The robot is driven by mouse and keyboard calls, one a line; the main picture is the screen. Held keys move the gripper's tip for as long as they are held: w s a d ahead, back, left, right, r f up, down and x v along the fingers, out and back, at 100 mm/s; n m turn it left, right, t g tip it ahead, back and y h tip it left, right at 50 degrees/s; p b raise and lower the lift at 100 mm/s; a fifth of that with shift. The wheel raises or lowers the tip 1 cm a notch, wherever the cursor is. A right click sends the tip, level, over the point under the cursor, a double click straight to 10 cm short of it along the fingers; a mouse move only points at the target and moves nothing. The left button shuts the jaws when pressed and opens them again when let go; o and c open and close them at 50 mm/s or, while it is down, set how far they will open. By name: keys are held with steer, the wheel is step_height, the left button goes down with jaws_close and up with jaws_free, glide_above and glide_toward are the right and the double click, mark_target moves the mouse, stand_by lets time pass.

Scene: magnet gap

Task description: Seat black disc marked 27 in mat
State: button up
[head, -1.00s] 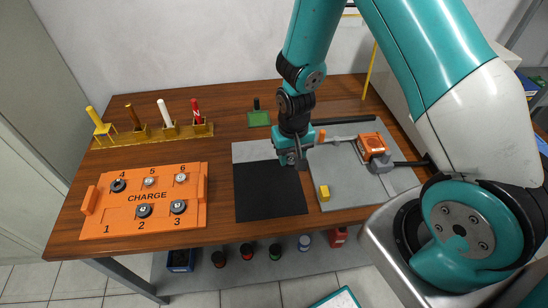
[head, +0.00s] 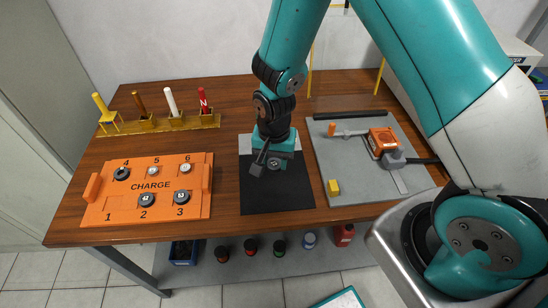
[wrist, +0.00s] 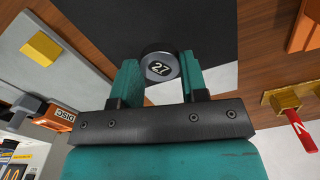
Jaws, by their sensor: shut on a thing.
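The black disc marked 27 (wrist: 160,67) has a light top face with dark digits. My gripper (wrist: 160,75) is shut on it, with one finger on each side in the wrist view. In the head view, the disc (head: 273,164) and my gripper (head: 267,163) are over the upper part of the black mat (head: 280,198). I cannot tell whether the disc touches the mat. My gripper hides part of the mat's back area.
An orange CHARGE tray (head: 140,211) with several discs stands to the left. A grey board (head: 355,190) with a yellow block (head: 333,188) and an orange device (head: 382,141) lies right of the mat. A rack (head: 160,127) with coloured posts stands behind. The mat's front is clear.

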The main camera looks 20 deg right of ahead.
mark_target(274, 180)
steer(key=shift+f+b, duration=1.75)
steer(key=shift+f, duration=0.85)
steer(key=shift+f, duration=0.2)
steer(key=o, duration=1)
steer(key=shift+c, duration=0.2)
steer(key=c, duration=0.5)
steer(key=shift+c, duration=0.2)
steer(key=shift+r+p, duration=1.85)
steer(key=shift+r, duration=0.5)
